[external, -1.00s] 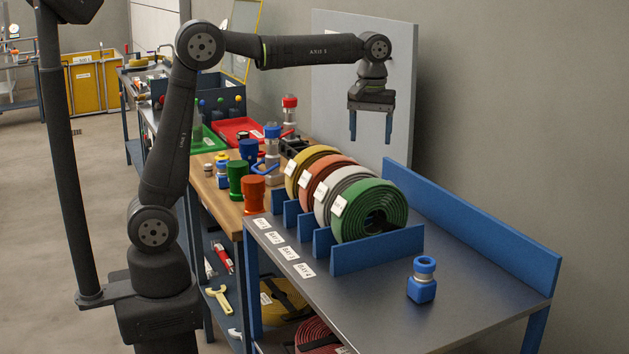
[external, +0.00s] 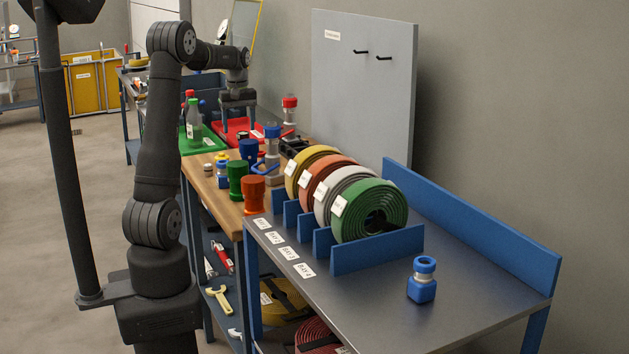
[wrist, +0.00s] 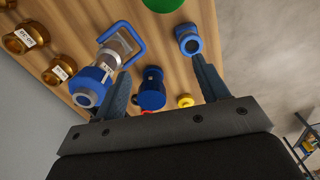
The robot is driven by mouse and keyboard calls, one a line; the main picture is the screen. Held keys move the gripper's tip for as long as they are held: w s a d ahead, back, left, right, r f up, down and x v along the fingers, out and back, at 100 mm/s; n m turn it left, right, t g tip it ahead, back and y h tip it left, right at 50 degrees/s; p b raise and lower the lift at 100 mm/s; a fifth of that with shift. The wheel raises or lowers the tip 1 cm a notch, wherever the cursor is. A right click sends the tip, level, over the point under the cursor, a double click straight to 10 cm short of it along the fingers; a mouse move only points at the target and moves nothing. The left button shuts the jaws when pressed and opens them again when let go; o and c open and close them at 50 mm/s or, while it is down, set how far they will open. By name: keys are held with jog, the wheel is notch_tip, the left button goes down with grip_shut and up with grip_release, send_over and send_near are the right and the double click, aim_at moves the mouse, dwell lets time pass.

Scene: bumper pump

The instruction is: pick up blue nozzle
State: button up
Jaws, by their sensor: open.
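A solid dark blue nozzle (external: 249,150) stands on the wooden bench top behind a green one (external: 237,180) and an orange one (external: 253,194). In the wrist view, the dark blue nozzle (wrist: 152,90) shows between the fingers, beyond them and apart. A blue and silver fitting with a looped handle (wrist: 110,62) is beside the left finger, and a small blue fitting (wrist: 188,40) is near the right fingertip. My gripper (external: 238,122) is open and empty, pointing down above the far part of the bench. It also shows in the wrist view (wrist: 160,66).
A red tray (external: 231,128) and a green tray (external: 190,143) lie behind the fittings. Tall red-topped (external: 290,115) and blue-topped (external: 272,145) fittings stand to the right. Coiled hoses (external: 370,210) fill a blue rack. Brass fittings (wrist: 25,37) stand at the left in the wrist view.

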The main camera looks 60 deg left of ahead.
jog(key=n, duration=0.1)
send_over(224, 175)
jog(key=a, duration=0.2)
jog(key=f, duration=1.8)
jog(key=shift+w+f, duration=0.2)
jog(key=c, duration=1.2)
